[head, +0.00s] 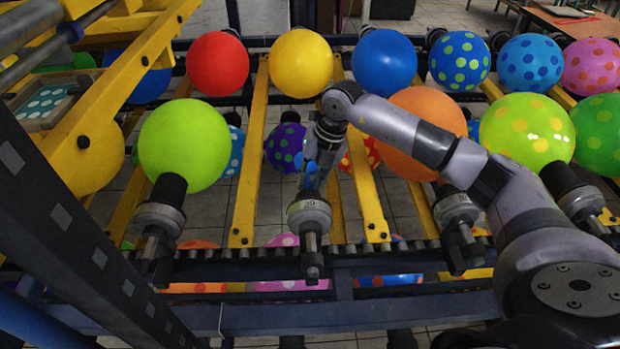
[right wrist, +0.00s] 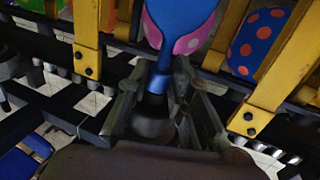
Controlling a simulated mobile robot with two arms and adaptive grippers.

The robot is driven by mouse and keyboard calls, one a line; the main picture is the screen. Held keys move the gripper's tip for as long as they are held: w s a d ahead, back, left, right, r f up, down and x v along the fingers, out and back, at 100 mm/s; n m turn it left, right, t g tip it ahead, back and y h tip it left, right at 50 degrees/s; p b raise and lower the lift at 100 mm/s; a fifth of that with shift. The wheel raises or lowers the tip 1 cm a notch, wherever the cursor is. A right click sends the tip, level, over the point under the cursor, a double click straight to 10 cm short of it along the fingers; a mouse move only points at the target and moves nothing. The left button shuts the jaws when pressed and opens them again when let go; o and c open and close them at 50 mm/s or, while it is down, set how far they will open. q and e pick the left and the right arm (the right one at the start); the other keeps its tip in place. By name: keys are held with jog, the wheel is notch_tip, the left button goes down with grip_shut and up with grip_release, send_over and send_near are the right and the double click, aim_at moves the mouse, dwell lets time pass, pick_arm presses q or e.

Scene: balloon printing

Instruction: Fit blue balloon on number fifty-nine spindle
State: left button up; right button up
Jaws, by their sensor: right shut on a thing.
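My right gripper (head: 318,165) is above a spindle (head: 310,215) in the middle of the front row, which carries a small label I cannot read surely. The gripper is shut on the limp blue balloon (head: 309,167), mostly hidden by the gripper in the head view. In the right wrist view the blue balloon (right wrist: 183,20) narrows to a neck between the fingers (right wrist: 163,92), right at the dark top of the spindle (right wrist: 152,126). I cannot tell whether the neck is around the spindle or just touching it. My left gripper is not in view.
Inflated balloons stand on neighbouring spindles: lime green (head: 184,145) on the left, orange (head: 412,120) and yellow-dotted green (head: 527,130) on the right. Yellow bars (head: 249,165) run between the spindles. More balloons, such as a plain blue one (head: 384,62), line the back row.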

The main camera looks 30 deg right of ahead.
jog(key=shift+s, duration=0.15)
jog(key=o, duration=0.8)
jog(key=p+v, duration=0.6)
jog(key=v, duration=0.3)
dwell(0.4)
dwell(0.4)
